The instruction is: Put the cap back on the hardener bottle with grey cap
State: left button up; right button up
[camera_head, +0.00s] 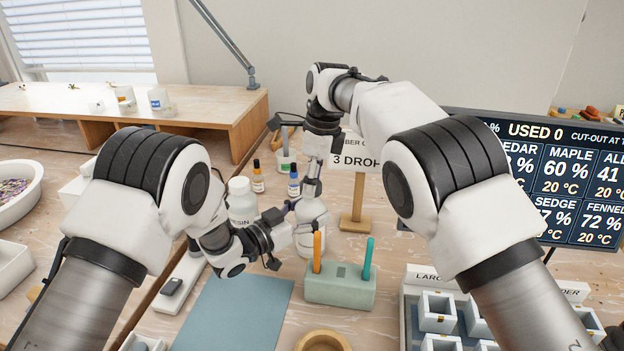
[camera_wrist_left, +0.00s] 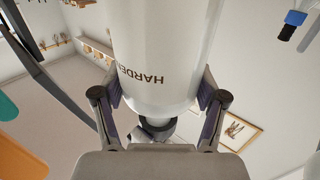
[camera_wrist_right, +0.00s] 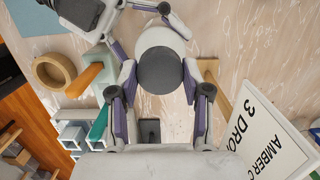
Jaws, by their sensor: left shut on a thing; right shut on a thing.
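The white hardener bottle (camera_head: 312,212) stands upright on the bench, right of the resin bottle. My left gripper (camera_head: 303,230) is shut around its body from the left. The left wrist view shows the bottle's white wall (camera_wrist_left: 165,55) with part of its label between the fingers. My right gripper (camera_head: 312,188) points down over the bottle top and is shut on the grey cap (camera_wrist_right: 160,71). In the right wrist view the cap lies over the bottle's white shoulder (camera_wrist_right: 158,38). I cannot tell whether the cap touches the neck or sits just above it.
A resin bottle (camera_head: 242,203) and small dropper bottles (camera_head: 293,184) stand close by. A green holder (camera_head: 340,288) with orange and teal sticks is in front. A wooden sign (camera_head: 355,205) stands behind right. A tray of moulds (camera_head: 408,325) is at right. The blue mat (camera_head: 235,315) is bare.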

jog(key=shift+f, duration=0.55)
pick_arm(q)
grip_shut()
pick_arm(e)
jog(key=m, duration=0.3)
jog(key=o, duration=0.8)
jog(key=shift+c, duration=0.2)
jog(key=shift+r, duration=2.25)
jog(key=o, duration=0.5)
